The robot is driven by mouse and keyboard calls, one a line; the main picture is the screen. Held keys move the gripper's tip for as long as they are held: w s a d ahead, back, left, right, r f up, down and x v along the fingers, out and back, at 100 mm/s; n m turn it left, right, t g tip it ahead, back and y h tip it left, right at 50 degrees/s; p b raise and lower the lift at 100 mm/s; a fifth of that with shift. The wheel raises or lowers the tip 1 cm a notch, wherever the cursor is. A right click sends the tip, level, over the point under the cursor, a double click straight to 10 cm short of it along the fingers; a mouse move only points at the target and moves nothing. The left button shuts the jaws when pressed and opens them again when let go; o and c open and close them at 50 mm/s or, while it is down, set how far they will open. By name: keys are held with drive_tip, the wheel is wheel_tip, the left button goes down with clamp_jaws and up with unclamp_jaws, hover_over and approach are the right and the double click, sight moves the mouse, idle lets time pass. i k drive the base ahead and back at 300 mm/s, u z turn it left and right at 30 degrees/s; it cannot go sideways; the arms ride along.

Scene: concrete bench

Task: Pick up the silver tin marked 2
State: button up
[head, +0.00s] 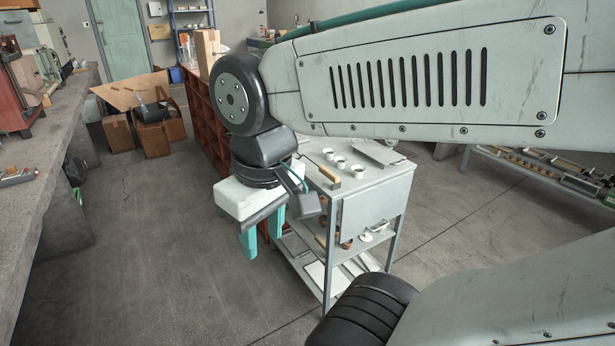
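I cannot make out a silver tin marked 2 in the head view. Three small pale round containers, one of them here (357,171), stand in a row on top of a grey cart (378,185); no marks on them can be read. My gripper (264,245) points down at the cart's left side, in front of it in the picture. Its two teal fingers stand apart with nothing visible between them. My arm hides part of the cart top and what may be on it.
A wooden block (329,177) and a flat grey plate (378,152) lie on the cart top. Small items sit on its lower shelves. A concrete bench (45,190) runs along the left. Cardboard boxes (152,138) stand behind. The floor (150,250) between is clear.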

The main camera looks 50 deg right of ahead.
sight(359, 170)
drive_tip(key=u, duration=0.75)
drive_tip(key=k, duration=1)
drive_tip(key=u, duration=0.25)
drive_tip(key=i, duration=1.25)
drive_tip(key=z, duration=1.1)
drive_tip(key=i, duration=1.5)
drive_tip(key=z, duration=1.85)
drive_tip(key=i, duration=0.6)
drive_tip(key=z, duration=0.7)
